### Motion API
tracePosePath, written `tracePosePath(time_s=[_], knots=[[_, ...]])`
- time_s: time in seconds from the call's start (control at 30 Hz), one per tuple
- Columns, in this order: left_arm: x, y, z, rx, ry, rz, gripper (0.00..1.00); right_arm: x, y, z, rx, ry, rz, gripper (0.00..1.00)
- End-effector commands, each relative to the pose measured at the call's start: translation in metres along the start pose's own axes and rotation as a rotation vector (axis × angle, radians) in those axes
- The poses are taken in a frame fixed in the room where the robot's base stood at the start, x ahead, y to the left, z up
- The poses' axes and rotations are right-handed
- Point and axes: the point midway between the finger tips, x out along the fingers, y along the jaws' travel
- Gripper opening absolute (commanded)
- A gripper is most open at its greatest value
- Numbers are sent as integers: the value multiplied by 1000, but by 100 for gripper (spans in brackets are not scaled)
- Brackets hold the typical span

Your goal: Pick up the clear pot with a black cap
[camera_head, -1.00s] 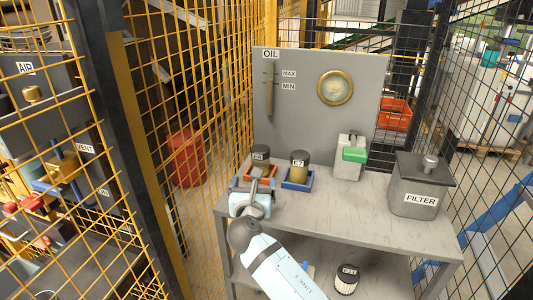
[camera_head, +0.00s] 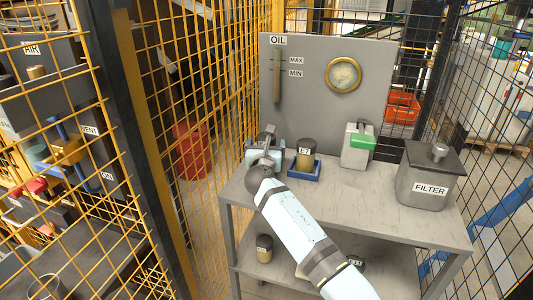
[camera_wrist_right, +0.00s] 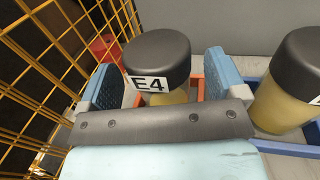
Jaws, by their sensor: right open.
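A clear pot with a black cap (camera_wrist_right: 157,58), labelled E4 and with yellowish contents, stands upright in an orange-red tray (camera_wrist_right: 197,85). My right gripper (camera_wrist_right: 162,80) is open, with a blue-padded finger on each side of this pot; I cannot tell whether they touch it. In the head view the right gripper (camera_head: 265,145) hides this pot. A second clear pot with a black cap (camera_head: 306,152), labelled E7, stands in a blue tray (camera_head: 303,173) to the right. It also shows in the right wrist view (camera_wrist_right: 284,98). My left gripper is not in view.
The bench top (camera_head: 350,205) is clear at front. A white can with a green part (camera_head: 357,146) and a grey FILTER box (camera_head: 430,175) stand farther right. A capped jar (camera_head: 264,248) is on the lower shelf. Mesh fencing (camera_head: 210,150) runs close on the left.

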Motion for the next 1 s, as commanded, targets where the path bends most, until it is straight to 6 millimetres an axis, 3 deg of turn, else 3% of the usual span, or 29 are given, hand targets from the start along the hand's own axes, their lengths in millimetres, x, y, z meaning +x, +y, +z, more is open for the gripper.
tracePosePath(time_s=[0.3, 0.57, 0.87, 1.0], knots=[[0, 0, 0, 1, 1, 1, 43, 7, 0, 0, 0, 0, -1, 90], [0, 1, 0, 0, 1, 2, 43, 7, 0, 0, -1, 0, -1, 30], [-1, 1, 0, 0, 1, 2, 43, 7, 0, 5, 0, -1, 0, 30], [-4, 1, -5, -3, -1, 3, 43, 7, 0, 25, 2, -4, 0, 30]])
